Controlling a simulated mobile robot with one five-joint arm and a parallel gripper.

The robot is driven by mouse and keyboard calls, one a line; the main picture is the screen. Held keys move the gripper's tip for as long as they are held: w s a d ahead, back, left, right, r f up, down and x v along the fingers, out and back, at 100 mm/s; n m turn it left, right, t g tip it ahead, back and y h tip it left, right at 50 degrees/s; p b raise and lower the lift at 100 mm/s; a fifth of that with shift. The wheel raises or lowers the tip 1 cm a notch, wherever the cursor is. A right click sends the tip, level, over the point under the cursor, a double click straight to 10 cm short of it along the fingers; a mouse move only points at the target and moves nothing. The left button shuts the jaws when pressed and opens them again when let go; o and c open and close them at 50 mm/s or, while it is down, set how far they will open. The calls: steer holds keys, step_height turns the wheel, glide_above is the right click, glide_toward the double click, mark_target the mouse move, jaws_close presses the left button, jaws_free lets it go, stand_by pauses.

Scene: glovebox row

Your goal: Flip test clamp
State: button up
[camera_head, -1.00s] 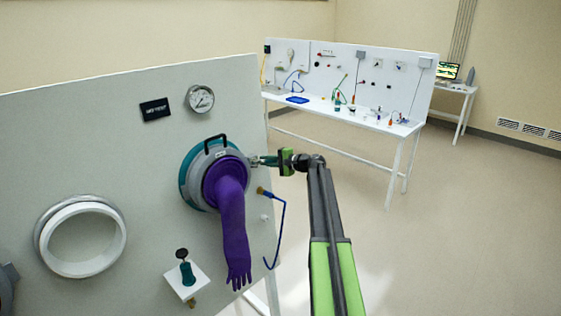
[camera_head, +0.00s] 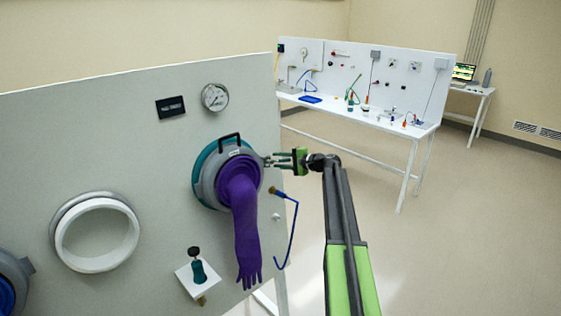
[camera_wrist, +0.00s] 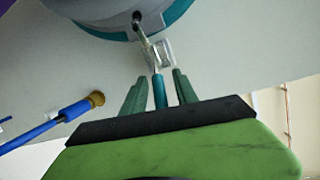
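The clamp (camera_wrist: 163,52) is a small metal latch with a teal lever (camera_wrist: 158,90), set at the rim of a glove port (camera_head: 207,185). The port has a grey and teal ring, a black handle on top and a purple glove (camera_head: 245,225) hanging from it. My gripper (camera_wrist: 156,82) is at the port's right side in the head view (camera_head: 268,161). Its two green fingers stand apart on either side of the lever. Narrow gaps show between lever and fingers in the wrist view, so it is not closed on it.
A blue bent tube with a brass end (camera_head: 291,228) hangs from the panel just below my gripper. A gauge (camera_head: 215,97), an empty white port (camera_head: 99,262) and a small shelf with a teal valve (camera_head: 198,272) are on the panel. Floor to the right is clear.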

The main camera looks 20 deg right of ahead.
steer(key=shift+d, duration=0.1)
steer(key=p+v, duration=0.3)
steer(key=v, duration=1.4)
steer(key=shift+p, duration=0.4)
